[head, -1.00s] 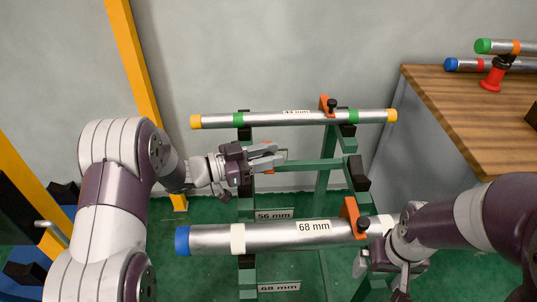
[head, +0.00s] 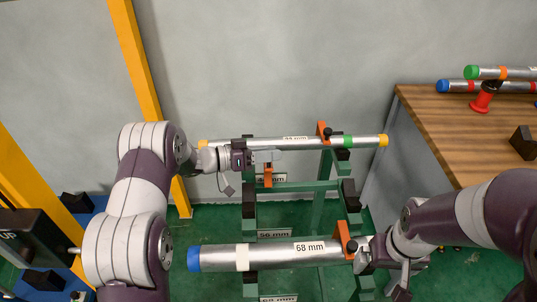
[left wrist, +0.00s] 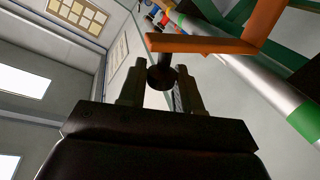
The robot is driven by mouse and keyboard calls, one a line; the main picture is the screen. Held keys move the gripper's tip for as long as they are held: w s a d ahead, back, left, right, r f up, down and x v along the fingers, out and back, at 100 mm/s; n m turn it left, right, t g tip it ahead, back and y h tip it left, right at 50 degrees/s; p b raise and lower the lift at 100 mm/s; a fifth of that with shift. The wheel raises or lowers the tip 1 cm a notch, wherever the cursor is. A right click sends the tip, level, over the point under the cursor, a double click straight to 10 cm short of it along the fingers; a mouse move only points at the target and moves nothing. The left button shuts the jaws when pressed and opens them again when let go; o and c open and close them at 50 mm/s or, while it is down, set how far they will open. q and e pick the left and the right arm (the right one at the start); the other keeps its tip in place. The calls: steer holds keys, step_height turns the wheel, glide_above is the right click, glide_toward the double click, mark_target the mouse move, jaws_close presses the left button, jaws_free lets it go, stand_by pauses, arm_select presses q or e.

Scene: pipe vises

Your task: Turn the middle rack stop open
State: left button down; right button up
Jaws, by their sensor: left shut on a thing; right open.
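The green pipe rack (head: 314,188) stands ahead, its middle level bare of pipe. An orange stop (head: 267,176) hangs below my left gripper (head: 268,157), near the rack's left side. In the left wrist view, the stop's orange arm (left wrist: 205,45) lies just beyond the fingertips, and its black knob (left wrist: 161,78) is between the fingers of my left gripper (left wrist: 157,90). The left gripper is shut on this knob. My right gripper (head: 366,254) is open by the right end of the 68 mm pipe (head: 275,257); its fingertips are partly hidden.
A 44 mm pipe (head: 370,141) with yellow ends lies on the rack's upper level, close behind my left gripper. Other orange stops stand at the upper pipe (head: 321,130) and the 68 mm pipe (head: 343,236). A wooden table (head: 465,125) with pipes is at right.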

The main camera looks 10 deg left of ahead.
arm_select(q)
steer(key=shift+w+a, duration=0.1)
steer(key=shift+w, duration=0.4)
steer(key=c, duration=1.2)
jaws_free()
steer(key=o, duration=0.3)
steer(key=v, duration=1.2)
steer(key=shift+a+b, duration=0.3)
steer(key=shift+b, duration=0.15)
steer(key=shift+s, duration=0.1)
